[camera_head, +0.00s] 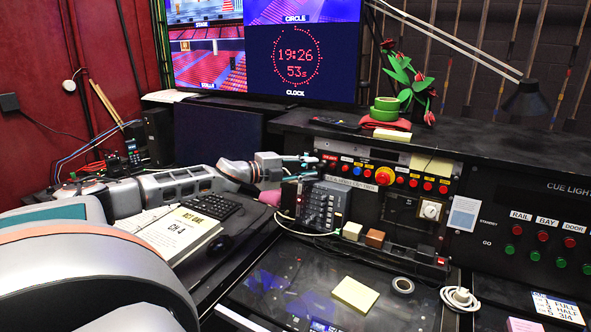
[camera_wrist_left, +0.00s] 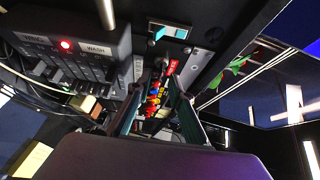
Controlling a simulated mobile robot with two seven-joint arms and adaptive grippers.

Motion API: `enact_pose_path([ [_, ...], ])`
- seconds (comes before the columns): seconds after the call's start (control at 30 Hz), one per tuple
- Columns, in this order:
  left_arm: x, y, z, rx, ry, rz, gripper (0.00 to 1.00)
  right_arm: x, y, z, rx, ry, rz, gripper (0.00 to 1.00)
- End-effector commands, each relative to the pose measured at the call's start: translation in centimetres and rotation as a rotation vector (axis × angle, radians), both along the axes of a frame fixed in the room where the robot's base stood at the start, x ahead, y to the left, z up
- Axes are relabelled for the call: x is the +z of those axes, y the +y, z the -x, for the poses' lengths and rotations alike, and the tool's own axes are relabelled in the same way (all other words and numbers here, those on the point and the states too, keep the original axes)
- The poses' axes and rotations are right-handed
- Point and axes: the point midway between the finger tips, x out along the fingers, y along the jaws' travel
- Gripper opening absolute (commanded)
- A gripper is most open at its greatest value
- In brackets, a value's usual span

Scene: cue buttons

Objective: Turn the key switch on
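My left gripper (camera_head: 305,160) reaches in from the left to the left end of the cue panel (camera_head: 450,168), above the small fader box. In the left wrist view, its two fingers (camera_wrist_left: 160,92) stand apart with nothing held between them. A row of coloured buttons (camera_wrist_left: 152,100) shows beyond and between the fingers. A white round dial (camera_head: 430,210) is on the lower panel. My right gripper is not in view.
The fader box (camera_head: 322,205) stands close below the left gripper. A yellow-collared red button (camera_head: 384,176) sticks out of the panel to the right. A lamp (camera_head: 526,98) hangs at the upper right. The dark desk (camera_head: 290,285) has free room in front.

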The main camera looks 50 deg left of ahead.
Motion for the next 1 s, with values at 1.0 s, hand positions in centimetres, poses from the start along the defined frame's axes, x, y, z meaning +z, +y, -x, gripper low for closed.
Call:
enact_pose_path([
  [1.0, 0.2, 1.0, 4.0, 0.000, 0.003, 0.000, 0.21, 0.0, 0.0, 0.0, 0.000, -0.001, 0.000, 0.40],
])
